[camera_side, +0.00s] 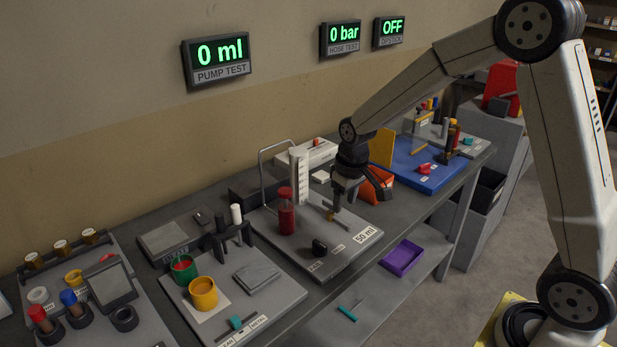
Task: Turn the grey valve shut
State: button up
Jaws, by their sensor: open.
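My gripper (343,198) is open and points down over the grey board (345,262) labelled "50 ml". A small brass-coloured fitting (330,213) shows just below and left of the fingers; I cannot tell whether they touch it. A dark knob (319,247) stands nearer the board's front edge, apart from the gripper. I cannot make out for certain which part is the grey valve, and the gripper may hide some of it.
A red cylinder (286,215) and a white graduated tube (299,176) stand left of my gripper. An orange bin (377,186) is close on its right, before a blue board (425,172). Wall displays read 0 ml (218,58), 0 bar (341,37) and OFF (390,30).

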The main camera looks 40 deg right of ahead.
jog(key=g, duration=0.1)
send_over(331, 203)
notch_tip(331, 203, down, 2)
jog(key=shift+d+f, duration=0.15)
jog(key=shift+f, duration=0.2)
jog(key=shift+f, duration=0.2)
jog(key=shift+f, duration=3.7)
grip_shut()
